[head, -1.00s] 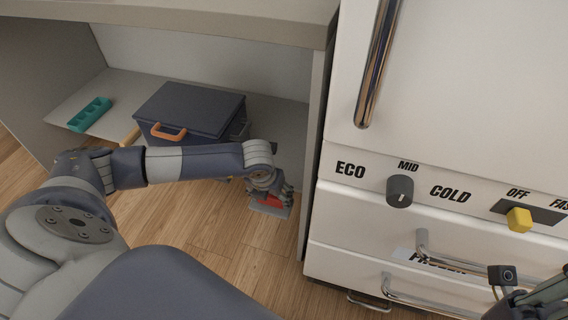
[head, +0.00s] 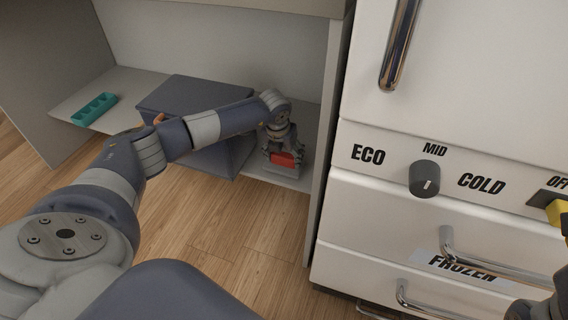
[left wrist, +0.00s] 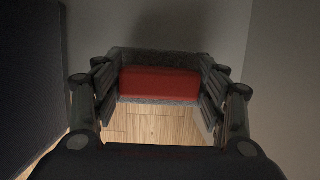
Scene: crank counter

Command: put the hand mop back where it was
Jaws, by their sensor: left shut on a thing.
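The hand mop (head: 286,159) has a red grip and a grey pad. My left gripper (head: 283,153) is shut on its red grip, inside the open cabinet between the dark box and the right wall. The mop is over the right part of the cabinet shelf (head: 296,183); I cannot tell whether the pad touches it. In the left wrist view the red grip (left wrist: 160,83) sits between the two fingers, with the grey pad behind it and wood floor below. A dark part of my right arm shows at the lower right edge of the head view; its jaws cannot be made out.
A dark blue-grey lidded box (head: 183,97) stands on the shelf left of the mop, partly hidden by my arm. A teal compartment tray (head: 94,109) lies farther left. The cabinet's right wall (head: 325,130) is close by the gripper. A white fridge (head: 385,215) with knobs and handles stands right.

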